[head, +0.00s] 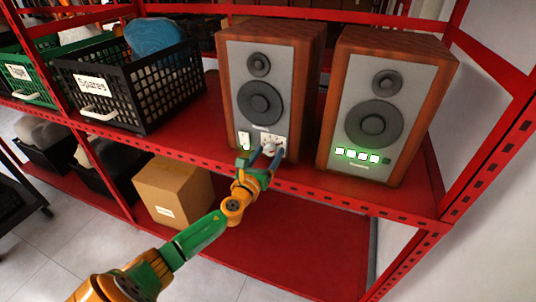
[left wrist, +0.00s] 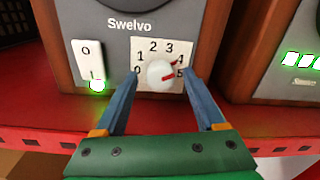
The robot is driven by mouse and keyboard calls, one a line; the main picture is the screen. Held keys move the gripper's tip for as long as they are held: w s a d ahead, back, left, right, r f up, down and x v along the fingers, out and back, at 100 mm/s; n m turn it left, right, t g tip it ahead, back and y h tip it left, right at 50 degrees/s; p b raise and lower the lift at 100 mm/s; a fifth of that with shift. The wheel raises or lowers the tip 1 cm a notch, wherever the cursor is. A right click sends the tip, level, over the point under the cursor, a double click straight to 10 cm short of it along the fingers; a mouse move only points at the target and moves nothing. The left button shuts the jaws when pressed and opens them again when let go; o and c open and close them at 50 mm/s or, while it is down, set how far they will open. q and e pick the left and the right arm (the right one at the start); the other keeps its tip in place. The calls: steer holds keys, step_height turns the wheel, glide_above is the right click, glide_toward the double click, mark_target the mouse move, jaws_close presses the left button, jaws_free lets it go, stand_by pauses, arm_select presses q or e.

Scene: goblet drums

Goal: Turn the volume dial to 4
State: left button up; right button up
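The volume dial (left wrist: 160,74) is a round white knob on a white plate numbered 0 to 5, on the left wooden speaker (head: 262,85). Red marks show on its right side, one towards 4 and one lower near 5; I cannot tell surely which is the pointer. The dial also shows in the head view (head: 269,147). My left gripper (head: 261,158) is open in front of the dial, its blue fingers on either side of it. Gaps show between fingers and knob in the left wrist view. My right gripper is out of view.
A 0/1 switch (left wrist: 89,62) with a green light is left of the dial. A second speaker (head: 385,105) with several lit squares stands at the right. A black "Spares" crate (head: 130,88) is left on the red shelf (head: 200,135). A cardboard box (head: 172,190) sits below.

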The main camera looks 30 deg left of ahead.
arm_select(q)
steer(key=v, duration=0.7)
steer(key=shift+s, duration=0.1)
steer(key=s+f+n+g, duration=0.3)
steer(key=s+f+n, duration=0.15)
steer(key=f, duration=0.45)
steer(key=s+f+n+g, duration=0.3)
steer(key=s+f+n, duration=0.15)
steer(key=f, duration=0.55)
steer(key=s+f+n+g, duration=0.4)
steer(key=f+n, duration=0.1)
steer(key=f, duration=0.4)
steer(key=s+d+f+n+g+h, duration=0.1)
steer(key=s+d+f+n, duration=0.3)
steer(key=s, duration=0.4)
steer(key=s+d+f+n+g+h, duration=0.1)
steer(key=s+d+f+n+g, duration=0.2)
steer(key=s, duration=0.5)
steer(key=s+d+f+n+g+h, duration=0.1)
steer(key=s+d+f+n+g, duration=0.1)
steer(key=s+d+f+n, duration=0.3)
steer(key=s+f+n, duration=0.1)
steer(key=s+n, duration=0.2)
steer(key=shift+s+d+f+g+h, duration=0.3)
steer(key=shift+s+d+g+h, duration=0.05)
steer(key=shift+g+h, duration=0.05)
